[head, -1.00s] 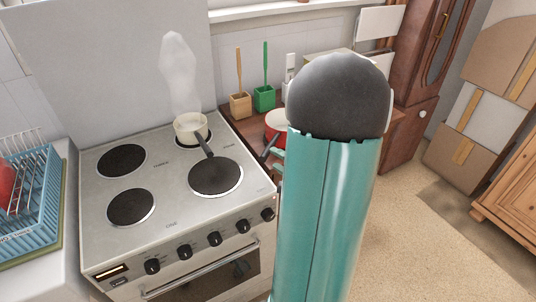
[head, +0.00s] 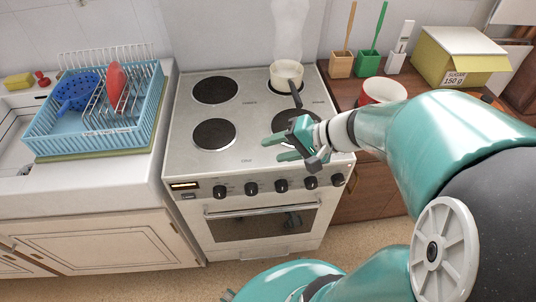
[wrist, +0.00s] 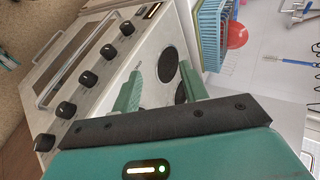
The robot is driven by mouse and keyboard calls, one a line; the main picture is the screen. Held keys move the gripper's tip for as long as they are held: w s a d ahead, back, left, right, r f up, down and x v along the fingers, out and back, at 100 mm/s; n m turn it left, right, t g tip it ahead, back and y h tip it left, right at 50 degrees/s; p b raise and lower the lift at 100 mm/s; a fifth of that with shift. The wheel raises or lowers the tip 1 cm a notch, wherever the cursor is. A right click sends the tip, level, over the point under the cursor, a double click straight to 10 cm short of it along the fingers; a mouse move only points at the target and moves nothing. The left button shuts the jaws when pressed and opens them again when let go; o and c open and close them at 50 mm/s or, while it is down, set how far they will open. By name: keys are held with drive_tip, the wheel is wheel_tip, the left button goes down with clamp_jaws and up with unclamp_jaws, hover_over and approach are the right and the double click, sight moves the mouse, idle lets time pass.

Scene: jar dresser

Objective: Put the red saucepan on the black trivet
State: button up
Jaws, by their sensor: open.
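The red saucepan (head: 382,91), red outside and pale inside, stands on the brown counter right of the stove. My arm hides its lower part, and its handle does not show now. My gripper (head: 274,149) is open and empty above the front right part of the stove top, left of the red saucepan and apart from it. In the wrist view my gripper's two teal fingers (wrist: 160,92) are spread over the stove, with nothing between them. I cannot make out a black trivet in any view.
A cream saucepan (head: 286,73) steams on the back right burner. Utensil holders (head: 368,62) and a sugar box (head: 457,57) stand behind the red saucepan. A blue dish rack (head: 95,118) with a colander and a red item stands left of the stove (head: 243,118).

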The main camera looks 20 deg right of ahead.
drive_tip(key=s+a+r+n+g+h, duration=0.1)
drive_tip(key=s+a+r+n+h, duration=0.5)
drive_tip(key=r+n+h, duration=0.1)
drive_tip(key=shift+s+n+g+h, duration=0.3)
drive_tip(key=shift+g+h, duration=0.1)
drive_tip(key=shift+f, duration=0.1)
